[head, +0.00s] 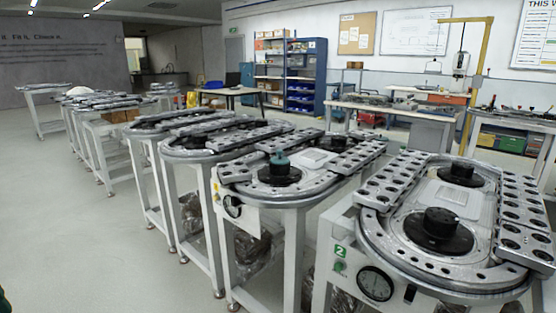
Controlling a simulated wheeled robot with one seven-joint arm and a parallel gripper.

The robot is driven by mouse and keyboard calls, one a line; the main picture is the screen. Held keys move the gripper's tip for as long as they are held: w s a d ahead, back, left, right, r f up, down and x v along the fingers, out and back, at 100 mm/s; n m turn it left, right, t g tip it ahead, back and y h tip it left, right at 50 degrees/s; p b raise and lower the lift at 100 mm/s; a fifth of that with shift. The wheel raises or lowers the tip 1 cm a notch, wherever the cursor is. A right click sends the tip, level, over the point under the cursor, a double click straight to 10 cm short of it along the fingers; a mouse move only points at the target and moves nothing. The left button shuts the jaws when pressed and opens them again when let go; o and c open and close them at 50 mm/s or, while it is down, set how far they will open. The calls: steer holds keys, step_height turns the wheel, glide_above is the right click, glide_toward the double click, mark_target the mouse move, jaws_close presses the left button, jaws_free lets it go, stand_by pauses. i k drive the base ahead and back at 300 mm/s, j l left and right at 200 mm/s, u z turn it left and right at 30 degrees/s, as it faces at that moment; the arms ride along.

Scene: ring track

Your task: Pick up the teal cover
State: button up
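A small teal cover (280,160) sits on top of the black round hub (280,175) of a ring track (262,192) in the middle of the view. It looks upright; its fine detail is too small to tell. Metal blocks with holes line both sides of this track. My gripper is not in view.
A nearer ring track table (470,272), marked 2, stands at the right with black hubs and no teal cover visible on it. More track tables run back to the left. Grey floor (75,225) is open at the left. Blue shelves (305,75) stand at the back.

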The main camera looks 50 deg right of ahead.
mark_target(279, 159)
steer(key=z, duration=0.65)
steer(key=i+z, duration=0.25)
steer(key=z, duration=0.15)
steer(key=i+z, duration=0.2)
steer(key=z, duration=0.2)
steer(key=i+j+z, duration=0.15)
steer(key=z, duration=0.25)
steer(key=i+j+z, duration=0.2)
steer(key=i+j, duration=1)
